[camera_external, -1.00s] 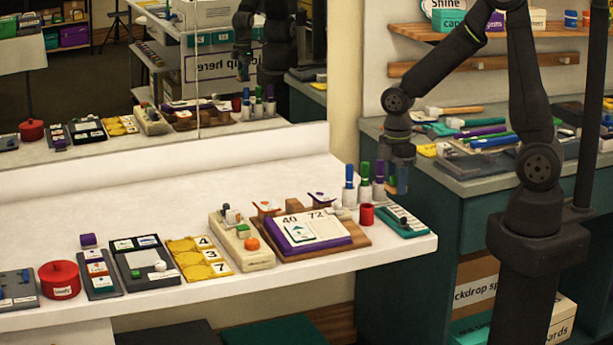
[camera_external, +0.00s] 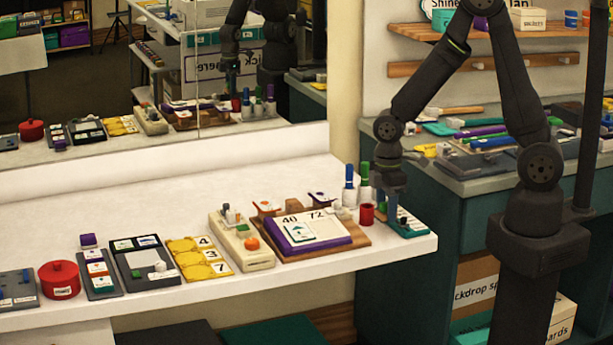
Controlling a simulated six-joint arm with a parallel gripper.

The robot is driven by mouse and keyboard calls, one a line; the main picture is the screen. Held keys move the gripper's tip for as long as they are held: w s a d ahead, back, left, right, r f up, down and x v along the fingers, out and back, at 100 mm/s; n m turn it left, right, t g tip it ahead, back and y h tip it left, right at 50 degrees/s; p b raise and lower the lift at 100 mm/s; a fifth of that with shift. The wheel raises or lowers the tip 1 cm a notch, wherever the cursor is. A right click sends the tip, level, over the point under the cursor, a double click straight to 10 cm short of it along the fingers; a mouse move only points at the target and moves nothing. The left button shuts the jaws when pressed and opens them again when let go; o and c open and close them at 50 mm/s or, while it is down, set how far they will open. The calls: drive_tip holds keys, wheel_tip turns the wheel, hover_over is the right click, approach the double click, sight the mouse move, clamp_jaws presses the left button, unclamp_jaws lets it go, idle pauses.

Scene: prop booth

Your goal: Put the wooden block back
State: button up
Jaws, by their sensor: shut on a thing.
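My gripper (camera_external: 392,208) is low over the teal tray (camera_external: 415,231) at the right end of the white counter, pointing down. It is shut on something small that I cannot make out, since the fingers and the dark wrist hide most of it. I cannot tell whether it touches the tray. A small brown wooden-looking block (camera_external: 292,206) stands behind the purple-edged number book (camera_external: 305,233), well to the left of my gripper.
A red cup (camera_external: 367,214) and blue-capped (camera_external: 349,180) and green-capped (camera_external: 364,178) markers stand close to the left of my gripper. The counter's front edge (camera_external: 425,248) is near.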

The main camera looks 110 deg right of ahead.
sight(383, 237)
drive_tip(key=shift+w+a+f, duration=0.2)
drive_tip(key=shift+w+f, duration=0.2)
drive_tip(key=shift+w, duration=0.05)
drive_tip(key=shift+f, duration=1.9)
drive_tip(key=shift+f, duration=0.15)
drive_tip(key=o, duration=0.9)
wheel_tip(383, 237, up, 12)
drive_tip(key=shift+r, duration=0.2)
drive_tip(key=shift+f, duration=0.1)
